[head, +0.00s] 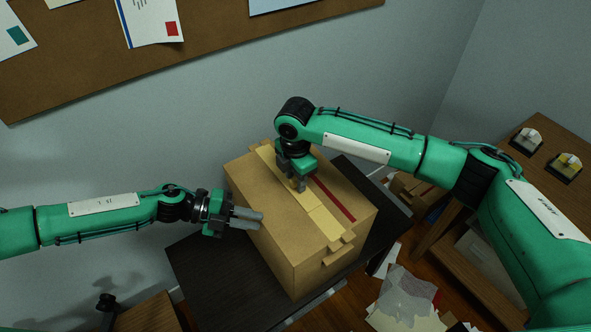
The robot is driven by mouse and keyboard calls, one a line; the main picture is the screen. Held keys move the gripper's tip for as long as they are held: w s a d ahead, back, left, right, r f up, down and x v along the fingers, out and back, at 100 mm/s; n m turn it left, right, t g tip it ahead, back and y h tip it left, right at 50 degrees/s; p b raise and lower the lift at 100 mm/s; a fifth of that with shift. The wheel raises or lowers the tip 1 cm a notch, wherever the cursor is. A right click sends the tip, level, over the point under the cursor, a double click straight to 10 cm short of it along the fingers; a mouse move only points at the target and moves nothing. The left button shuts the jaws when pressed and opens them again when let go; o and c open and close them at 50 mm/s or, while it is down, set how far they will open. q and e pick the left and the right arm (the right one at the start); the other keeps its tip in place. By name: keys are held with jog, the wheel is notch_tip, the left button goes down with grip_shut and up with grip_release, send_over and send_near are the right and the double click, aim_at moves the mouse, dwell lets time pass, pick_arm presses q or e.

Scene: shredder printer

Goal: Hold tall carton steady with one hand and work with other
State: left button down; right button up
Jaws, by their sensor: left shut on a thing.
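A tall brown carton (288,235) stands upright on a dark table. Its top is closed, with a pale tape strip (318,218) along the middle and a dark red stripe (335,199) beside it. My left gripper (248,217) is at the carton's left upper edge, its fingers pointing right and shut on the carton. My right gripper (299,184) points down at the tape on the carton's top. Whether its fingers touch the tape, and how far apart they are, I cannot tell.
The dark table (212,262) has bare room left of the carton. Loose papers (405,300) lie on the floor at lower right. A wooden shelf unit (540,140) with two small items stands at right. A pinboard (80,60) hangs on the wall behind.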

aim_at(295, 179)
pick_arm(q)
jog(key=shift+s+a+f, duration=0.2)
jog(key=shift+f, duration=0.45)
pick_arm(e)
jog(key=shift+f, duration=0.15)
grip_shut()
jog(key=shift+r, duration=1.3)
notch_tip(295, 179, up, 7)
dwell(1.0)
pick_arm(q)
jog(key=c, duration=1.2)
grip_release()
jog(key=shift+w, duration=0.1)
jog(key=shift+c, duration=0.2)
jog(key=shift+w+d+r, duration=0.1)
jog(key=shift+w, duration=0.05)
pick_arm(e)
jog(key=shift+w+f, duration=0.15)
jog(key=shift+w, duration=0.05)
pick_arm(q)
jog(key=shift+r, duration=0.1)
